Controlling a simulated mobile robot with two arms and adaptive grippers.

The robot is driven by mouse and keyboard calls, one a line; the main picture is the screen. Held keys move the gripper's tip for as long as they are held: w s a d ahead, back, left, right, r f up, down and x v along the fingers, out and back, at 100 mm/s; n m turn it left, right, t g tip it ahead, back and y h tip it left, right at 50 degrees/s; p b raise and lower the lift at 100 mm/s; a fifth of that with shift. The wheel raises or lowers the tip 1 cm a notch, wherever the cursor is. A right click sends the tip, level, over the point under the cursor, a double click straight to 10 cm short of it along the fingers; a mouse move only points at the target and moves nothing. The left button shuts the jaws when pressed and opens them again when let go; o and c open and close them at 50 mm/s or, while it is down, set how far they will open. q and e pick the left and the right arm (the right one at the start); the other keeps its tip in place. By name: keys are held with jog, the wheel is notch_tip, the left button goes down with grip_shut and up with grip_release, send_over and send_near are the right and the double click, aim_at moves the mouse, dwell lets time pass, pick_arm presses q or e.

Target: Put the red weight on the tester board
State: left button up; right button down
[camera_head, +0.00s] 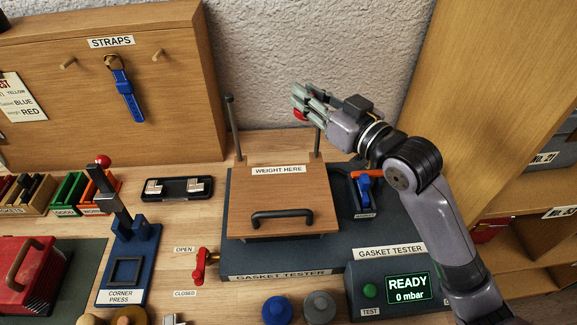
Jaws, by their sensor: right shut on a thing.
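The red weight (299,115) shows as a small red patch at the fingertips of my right gripper (307,102). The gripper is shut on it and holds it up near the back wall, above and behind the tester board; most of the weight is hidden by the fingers. The tester board (283,193) is a wooden plate with a black handle and a "WEIGHT HERE" label, on the dark gasket tester (340,256). Nothing lies on the board's visible top. My left gripper is not in view.
Two upright posts (232,128) stand behind the board. A red valve lever (200,265) is at the tester's left, a blue-and-orange clamp (364,187) at its right. The blue corner press (128,260) stands left. A display box (400,283) reads READY, 0 mbar.

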notch_tip(320, 180, down, 5)
send_over(305, 175)
notch_tip(305, 175, down, 8)
jog(key=shift+r, duration=0.25)
jog(key=shift+f, duration=0.55)
jog(key=shift+f+b, duration=0.35)
jog(key=shift+f, duration=1.65)
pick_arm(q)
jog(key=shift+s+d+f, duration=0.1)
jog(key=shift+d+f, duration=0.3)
pick_arm(e)
jog(key=shift+f, duration=0.15)
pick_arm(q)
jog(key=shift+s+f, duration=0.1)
pick_arm(e)
jog(key=c, duration=1.4)
grip_release()
jog(key=shift+c, duration=0.2)
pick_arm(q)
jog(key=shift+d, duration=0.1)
